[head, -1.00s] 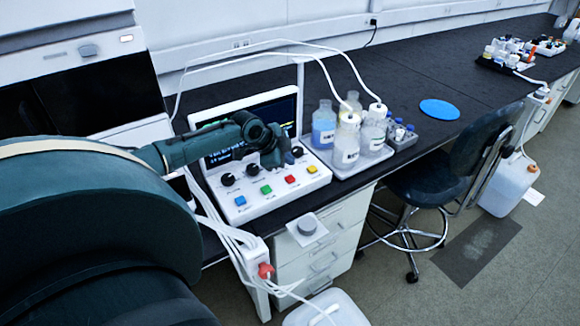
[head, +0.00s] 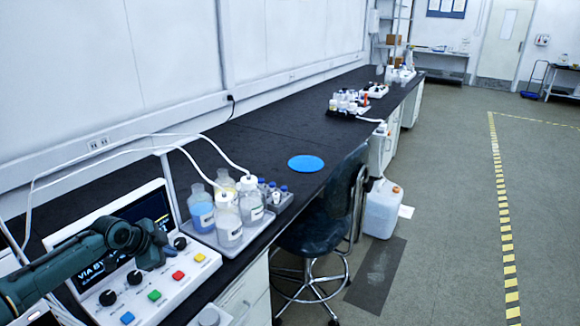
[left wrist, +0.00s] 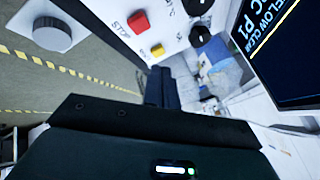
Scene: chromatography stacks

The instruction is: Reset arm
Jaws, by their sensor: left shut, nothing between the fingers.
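My left gripper (head: 152,254) is in front of the white control panel (head: 150,304), above its black knobs and beside its dark screen (head: 150,213). In the left wrist view its fingers (left wrist: 161,88) are together with nothing held. That view also shows the panel's red button (left wrist: 138,22), yellow button (left wrist: 157,50) and part of the screen (left wrist: 290,50). My right gripper is in neither view.
A grey tray (head: 208,238) with several bottles stands right of the panel. A blue disc (head: 306,162) lies on the black bench. A dark chair (head: 318,225) stands at the bench edge. A white jug (head: 381,210) is on the floor. Open floor lies to the right.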

